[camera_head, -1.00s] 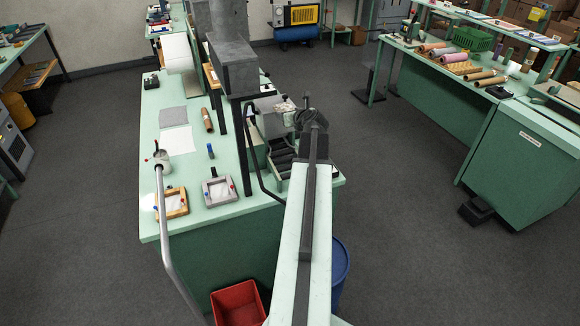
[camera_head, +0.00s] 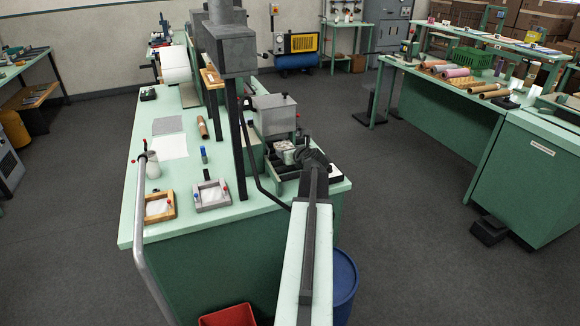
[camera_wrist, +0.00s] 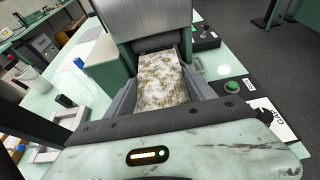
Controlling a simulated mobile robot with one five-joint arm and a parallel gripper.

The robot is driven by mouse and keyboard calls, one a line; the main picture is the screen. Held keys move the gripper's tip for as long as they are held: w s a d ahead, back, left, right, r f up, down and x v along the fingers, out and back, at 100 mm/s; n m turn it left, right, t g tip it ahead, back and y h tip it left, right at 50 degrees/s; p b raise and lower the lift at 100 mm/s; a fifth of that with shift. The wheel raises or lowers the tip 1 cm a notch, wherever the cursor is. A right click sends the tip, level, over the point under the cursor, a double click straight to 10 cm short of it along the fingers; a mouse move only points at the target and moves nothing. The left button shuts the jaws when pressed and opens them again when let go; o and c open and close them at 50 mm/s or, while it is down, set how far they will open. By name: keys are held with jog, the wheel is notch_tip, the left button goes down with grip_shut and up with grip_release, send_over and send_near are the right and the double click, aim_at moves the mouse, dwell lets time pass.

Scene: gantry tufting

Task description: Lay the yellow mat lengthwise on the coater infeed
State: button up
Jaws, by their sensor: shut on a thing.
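A speckled off-white and tan mat (camera_wrist: 160,80) is between the dark jaws of my gripper (camera_wrist: 163,92) in the wrist view. Its long side points toward the coater's opening. In the head view the mat (camera_head: 286,151) is low over the coater infeed (camera_head: 283,184), in front of the grey coater box (camera_head: 274,113). My gripper (camera_head: 313,160) is shut on it. The coater (camera_wrist: 140,22) with its roller stands just beyond the mat in the wrist view. The mat hides most of the infeed, and I cannot tell whether it touches it.
A green button (camera_wrist: 234,87) is on a black box right of the infeed. A dark post (camera_head: 238,140) stands left of the coater. Two framed trays (camera_head: 158,206) lie on the bench's left front. A blue barrel (camera_head: 344,280) stands on the floor below.

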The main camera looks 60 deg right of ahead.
notch_tip(320, 180, down, 4)
jog(key=b, duration=0.4)
jog(key=shift+f, duration=0.2)
jog(key=shift+r, duration=0.25)
jog(key=shift+f, duration=0.2)
jog(key=o, duration=1.4)
jog(key=shift+r, duration=0.1)
jog(key=shift+s+a+r+p, duration=0.1)
jog(key=shift+s+r+p, duration=0.05)
jog(key=shift+r+p, duration=0.15)
jog(key=shift+p+v, duration=2.2)
jog(key=shift+v, duration=3.6)
